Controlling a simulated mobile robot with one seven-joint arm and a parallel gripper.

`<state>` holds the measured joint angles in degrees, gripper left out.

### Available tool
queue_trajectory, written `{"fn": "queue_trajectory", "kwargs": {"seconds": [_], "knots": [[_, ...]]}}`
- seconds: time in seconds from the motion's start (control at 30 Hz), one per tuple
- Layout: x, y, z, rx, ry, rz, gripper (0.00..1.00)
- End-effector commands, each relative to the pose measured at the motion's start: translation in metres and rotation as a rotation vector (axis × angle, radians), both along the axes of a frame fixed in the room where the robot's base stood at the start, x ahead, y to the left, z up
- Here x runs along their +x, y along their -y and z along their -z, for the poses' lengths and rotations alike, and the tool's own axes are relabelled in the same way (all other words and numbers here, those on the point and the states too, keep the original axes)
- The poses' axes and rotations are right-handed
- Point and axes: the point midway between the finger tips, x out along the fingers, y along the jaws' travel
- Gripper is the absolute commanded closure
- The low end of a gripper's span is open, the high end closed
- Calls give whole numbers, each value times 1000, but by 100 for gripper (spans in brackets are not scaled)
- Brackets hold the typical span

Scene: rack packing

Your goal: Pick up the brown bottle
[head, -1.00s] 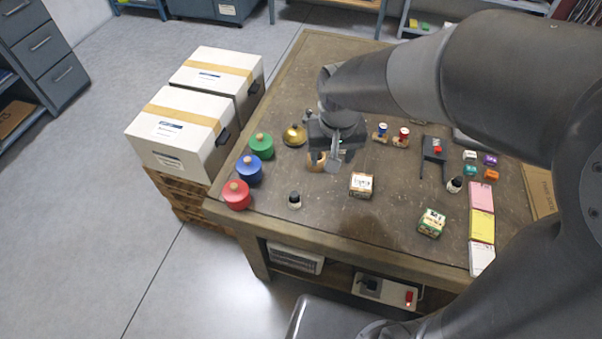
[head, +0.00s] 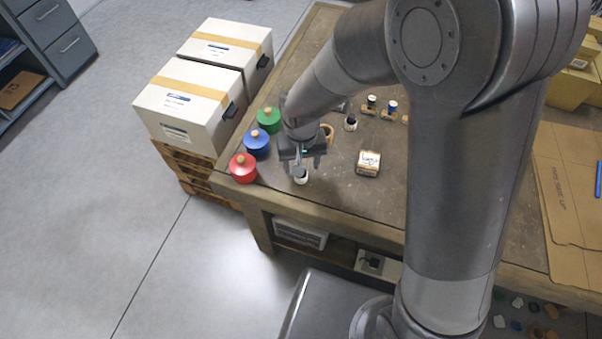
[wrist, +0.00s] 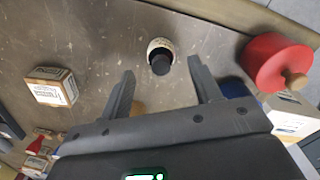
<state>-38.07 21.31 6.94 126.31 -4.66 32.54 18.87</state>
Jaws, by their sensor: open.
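A small bottle with a black cap and a pale label (wrist: 161,46) stands upright on the table in the wrist view. It also shows near the table's front edge in the head view (head: 302,178). Its glass colour is hard to tell. My gripper (wrist: 161,68) is open, its two fingers pointing to either side of the bottle, with no visible contact. In the head view my gripper (head: 301,168) is right over the bottle and hides part of it. A second dark-capped bottle (head: 350,124) stands farther back.
Red (head: 243,168), blue (head: 257,142) and green (head: 269,119) knobbed pots line the table's left edge. A small labelled box (head: 368,162) stands to the right of the bottle. White boxes (head: 181,104) are beyond the left edge. The tabletop between bottle and box is clear.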

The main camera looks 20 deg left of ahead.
Motion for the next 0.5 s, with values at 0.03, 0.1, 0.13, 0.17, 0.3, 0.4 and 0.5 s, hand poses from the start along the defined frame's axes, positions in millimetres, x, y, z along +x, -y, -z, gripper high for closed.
{"fn": "queue_trajectory", "kwargs": {"seconds": [0.03, 0.1, 0.13, 0.17, 0.3, 0.4, 0.5], "knots": [[-3, 0, 10, -3, -4, -2, 42], [-4, 0, 21, -4, -3, -2, 42], [-5, 0, 25, -5, -4, -1, 42], [-4, 0, 28, -4, -2, 0, 42], [-4, 0, 40, -2, -1, 1, 42], [-3, 0, 42, 0, 0, 1, 42], [-3, 0, 42, 0, 0, 1, 42]]}}
